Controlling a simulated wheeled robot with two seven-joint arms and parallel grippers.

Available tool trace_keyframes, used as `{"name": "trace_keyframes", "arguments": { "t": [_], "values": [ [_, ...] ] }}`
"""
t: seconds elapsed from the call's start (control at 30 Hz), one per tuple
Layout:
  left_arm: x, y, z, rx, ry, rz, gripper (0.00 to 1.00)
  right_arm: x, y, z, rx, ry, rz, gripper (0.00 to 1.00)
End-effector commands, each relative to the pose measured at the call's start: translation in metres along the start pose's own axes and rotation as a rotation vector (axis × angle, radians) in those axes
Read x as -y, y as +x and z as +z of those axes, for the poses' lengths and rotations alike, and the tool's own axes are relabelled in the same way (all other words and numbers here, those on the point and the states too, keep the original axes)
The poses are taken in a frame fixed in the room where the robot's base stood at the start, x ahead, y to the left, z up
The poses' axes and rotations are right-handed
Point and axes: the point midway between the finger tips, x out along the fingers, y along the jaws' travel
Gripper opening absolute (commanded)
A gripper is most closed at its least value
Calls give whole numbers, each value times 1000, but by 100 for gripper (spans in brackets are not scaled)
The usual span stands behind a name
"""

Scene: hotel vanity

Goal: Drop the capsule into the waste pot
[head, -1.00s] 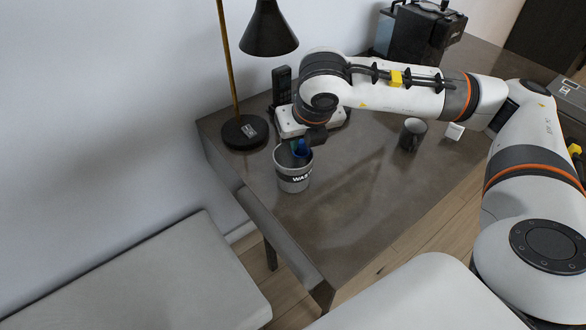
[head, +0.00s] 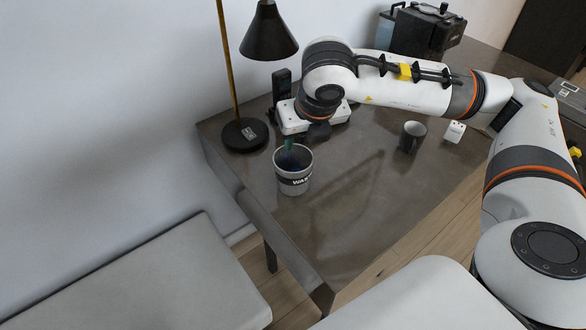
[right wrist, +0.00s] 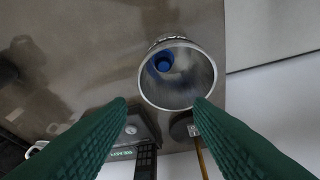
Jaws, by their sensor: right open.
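The waste pot (head: 294,183), a grey bucket with a dark lettered band, stands upright on the desk near its left end. The right wrist view looks into its open mouth (right wrist: 205,80). The blue capsule (right wrist: 163,63) lies inside the pot, against the inner wall or bottom; I cannot tell which. Blue also shows inside the pot in the head view (head: 289,163). My right gripper (right wrist: 160,104) is open, its two green fingers wide apart with nothing between them. In the head view its green fingertip (head: 289,145) is at the pot's back rim. My left gripper is out of view.
A black lamp (head: 245,135) stands behind the pot at the left. A dark mug (head: 412,136), a small white box (head: 454,132) and a coffee machine (head: 425,35) are to the right. The desk's front is clear.

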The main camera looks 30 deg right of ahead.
Motion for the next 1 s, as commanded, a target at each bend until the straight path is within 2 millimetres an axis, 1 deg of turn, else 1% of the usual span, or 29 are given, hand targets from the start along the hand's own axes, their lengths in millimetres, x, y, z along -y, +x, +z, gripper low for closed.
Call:
{"name": "trace_keyframes", "arguments": {
  "t": [0.03,0.2,0.3,0.4,0.5,0.6,1.0],
  "values": [
    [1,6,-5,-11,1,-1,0,1,-14,-2,-6,-1,-3,47],
    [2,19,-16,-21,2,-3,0,1,-51,-2,-5,-1,-2,47],
    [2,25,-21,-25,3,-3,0,0,-69,-1,-4,-2,-2,47],
    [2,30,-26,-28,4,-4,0,0,-82,-1,-3,-1,-1,47],
    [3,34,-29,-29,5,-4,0,0,-89,0,-2,0,0,47],
    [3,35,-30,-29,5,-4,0,0,-92,0,-1,-1,0,47],
    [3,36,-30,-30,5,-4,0,0,-92,0,0,-1,1,47]
  ]
}}
